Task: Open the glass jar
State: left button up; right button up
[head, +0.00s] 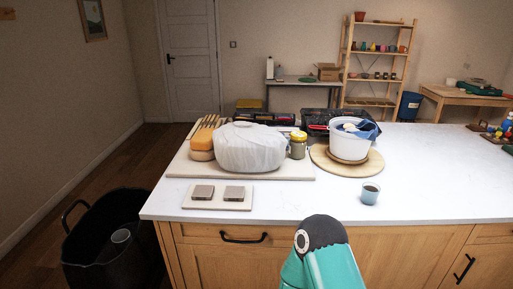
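Neither of my grippers is in view. Only a teal and dark arm part of mine shows at the bottom, in front of the counter.
A white bucket (347,146) stands on a round wooden board to the right. A cup (370,194) stands near the front edge. The counter's right side is mostly clear. A black tub (85,245) is at floor left.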

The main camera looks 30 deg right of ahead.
aim_at(297, 149)
jog(key=z, duration=0.8)
jog(key=i, duration=0.15)
jog(key=u, duration=2.7)
jog(key=k, duration=1)
jog(key=u, duration=0.05)
jog(key=i, duration=0.25)
jog(key=z, duration=3.6)
jog(key=i, duration=0.3)
jog(key=z, duration=0.1)
